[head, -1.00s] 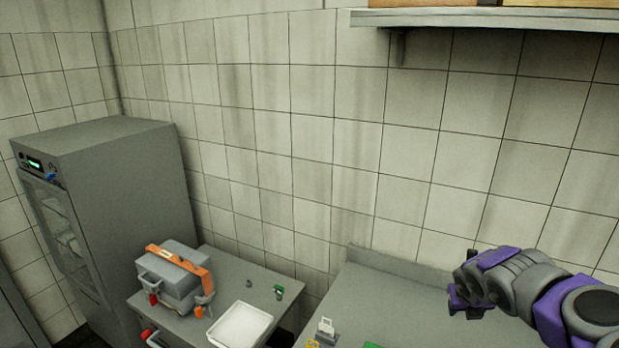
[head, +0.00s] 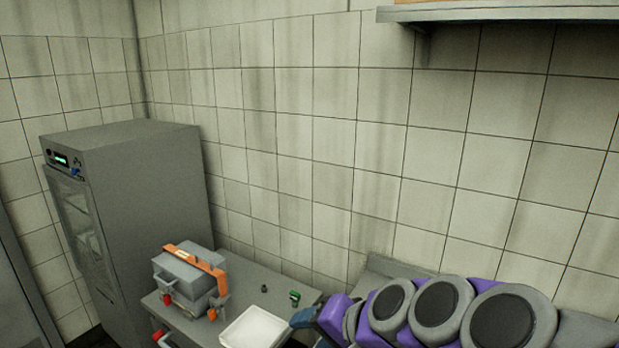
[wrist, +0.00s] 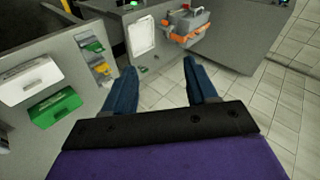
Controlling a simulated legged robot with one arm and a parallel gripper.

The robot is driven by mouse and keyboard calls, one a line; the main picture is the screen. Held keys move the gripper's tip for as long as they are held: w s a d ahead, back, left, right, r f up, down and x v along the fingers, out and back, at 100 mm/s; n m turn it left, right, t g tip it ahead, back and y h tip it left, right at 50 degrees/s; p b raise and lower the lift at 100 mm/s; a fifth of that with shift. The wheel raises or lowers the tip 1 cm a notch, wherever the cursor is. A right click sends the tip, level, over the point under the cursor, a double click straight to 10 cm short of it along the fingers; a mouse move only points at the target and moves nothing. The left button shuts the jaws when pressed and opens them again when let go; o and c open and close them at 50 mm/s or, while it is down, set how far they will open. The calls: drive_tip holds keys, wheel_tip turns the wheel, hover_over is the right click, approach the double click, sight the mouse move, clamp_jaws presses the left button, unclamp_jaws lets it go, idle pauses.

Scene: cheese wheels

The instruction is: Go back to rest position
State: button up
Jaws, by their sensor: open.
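In the head view my purple and grey arm is folded across the lower right, and the gripper end (head: 315,320) reaches down to the left near the side table. Nothing is held.
A grey toolbox with an orange strap (head: 190,277) and a white tray (head: 255,330) sit on the side table (head: 245,280). A grey cabinet (head: 150,200) stands at left. A shelf (head: 500,14) hangs upper right. A green box (wrist: 55,107) lies on the grey counter.

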drive_tip(key=s+d+f+n+g+h, duration=0.1)
drive_tip(key=s+d+f, duration=0.3)
drive_tip(key=s, duration=0.4)
drive_tip(key=s+d+f+n+g+h+b, duration=0.1)
drive_tip(key=s+d+f+n+g+h, duration=0.1)
drive_tip(key=s+f, duration=0.4)
drive_tip(key=s+d+f+n+g+h+b, duration=0.1)
drive_tip(key=s+d+f+n+g+h, duration=0.1)
drive_tip(key=s+d+f+g+h, duration=0.2)
drive_tip(key=s+d+g, duration=0.1)
drive_tip(key=s+d, duration=0.2)
drive_tip(key=s, duration=0.3)
drive_tip(key=shift+f, duration=0.4)
drive_tip(key=shift+s, duration=0.1)
drive_tip(key=shift+c, duration=0.4)
drive_tip(key=shift+c, duration=0.8)
drive_tip(key=shift+d, duration=0.2)
drive_tip(key=shift+c, duration=0.2)
